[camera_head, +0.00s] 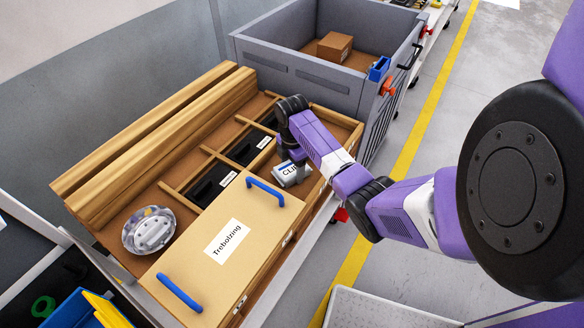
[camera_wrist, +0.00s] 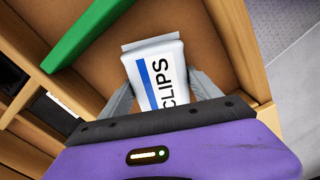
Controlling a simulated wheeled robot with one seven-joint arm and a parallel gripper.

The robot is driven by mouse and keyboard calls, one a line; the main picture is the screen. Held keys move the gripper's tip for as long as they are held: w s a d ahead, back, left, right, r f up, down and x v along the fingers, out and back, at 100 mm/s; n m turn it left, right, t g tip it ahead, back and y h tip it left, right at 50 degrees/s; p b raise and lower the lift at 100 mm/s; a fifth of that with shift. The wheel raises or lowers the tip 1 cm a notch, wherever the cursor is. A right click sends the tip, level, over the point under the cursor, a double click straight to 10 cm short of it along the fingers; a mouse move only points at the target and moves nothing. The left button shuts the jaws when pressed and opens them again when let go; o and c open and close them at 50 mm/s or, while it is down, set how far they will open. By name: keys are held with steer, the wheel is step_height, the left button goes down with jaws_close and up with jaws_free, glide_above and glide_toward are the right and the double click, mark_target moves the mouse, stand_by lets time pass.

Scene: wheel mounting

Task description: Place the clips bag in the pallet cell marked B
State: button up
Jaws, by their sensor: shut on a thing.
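The clips bag (camera_head: 290,174), white with a blue stripe and the word CLIPS, is in my gripper at the right side of the wooden pallet (camera_head: 172,187). In the wrist view the bag (camera_wrist: 155,72) sits between the two grey fingers of my gripper (camera_wrist: 163,88), over a brown-floored cell (camera_wrist: 219,58). I cannot tell whether the bag touches the floor. No letter B is readable in either view, and my arm hides part of the pallet's cells in the head view.
Black bins (camera_head: 212,184) and a round clear-wrapped part (camera_head: 149,231) occupy other cells. A grey crate (camera_head: 290,75) stands behind.

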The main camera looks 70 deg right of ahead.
mark_target(292, 167)
steer(key=shift+f, duration=0.1)
steer(key=o, duration=1.4)
steer(key=shift+o, duration=0.2)
step_height(292, 167, up, 12)
